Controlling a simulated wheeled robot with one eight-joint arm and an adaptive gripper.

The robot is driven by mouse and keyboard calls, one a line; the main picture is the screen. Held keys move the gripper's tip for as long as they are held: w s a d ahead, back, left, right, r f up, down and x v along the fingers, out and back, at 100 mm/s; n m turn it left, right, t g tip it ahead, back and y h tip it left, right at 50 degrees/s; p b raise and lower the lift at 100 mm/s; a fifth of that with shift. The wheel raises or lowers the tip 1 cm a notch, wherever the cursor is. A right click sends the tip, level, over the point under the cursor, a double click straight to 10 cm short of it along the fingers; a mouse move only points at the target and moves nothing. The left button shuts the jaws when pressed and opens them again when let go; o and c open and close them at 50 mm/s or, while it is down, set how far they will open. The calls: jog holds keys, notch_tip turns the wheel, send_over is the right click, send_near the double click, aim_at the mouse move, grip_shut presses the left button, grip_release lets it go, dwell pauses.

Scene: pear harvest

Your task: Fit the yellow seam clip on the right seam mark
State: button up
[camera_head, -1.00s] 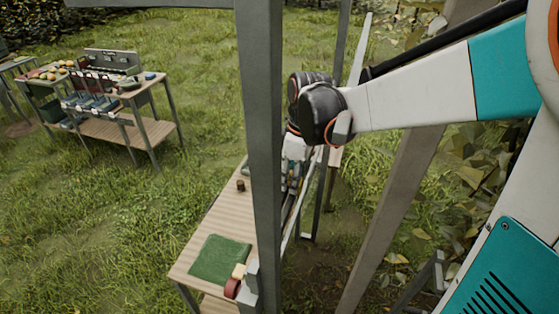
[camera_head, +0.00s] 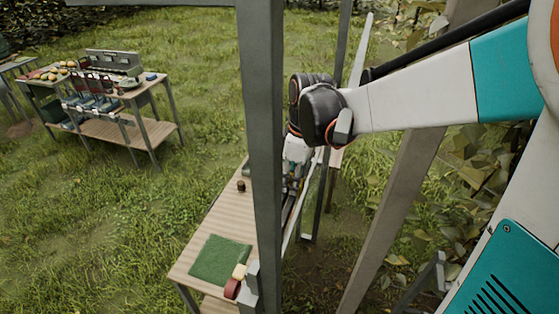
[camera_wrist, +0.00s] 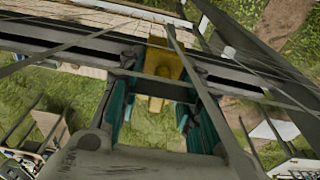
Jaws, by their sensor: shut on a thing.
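The yellow seam clip (camera_wrist: 164,68) is between the fingers of my gripper (camera_wrist: 163,92) in the wrist view. My gripper is shut on it. The clip's upper part overlaps a long dark rail (camera_wrist: 80,42) that crosses the picture; whether it touches the rail, I cannot tell. I cannot make out the right seam mark. In the head view my wrist hangs over the narrow bench, and my gripper is mostly hidden behind a grey post.
In the head view, the grey post (camera_head: 262,130) stands before the wooden bench (camera_head: 215,222). The bench holds a green mat (camera_head: 219,259) and a small dark object (camera_head: 241,186). Another bench (camera_head: 118,130) with fruit and tools stands far left. Thin struts cross near my gripper in the wrist view.

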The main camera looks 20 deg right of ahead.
jog(key=shift+f, duration=0.25)
jog(key=o, duration=1)
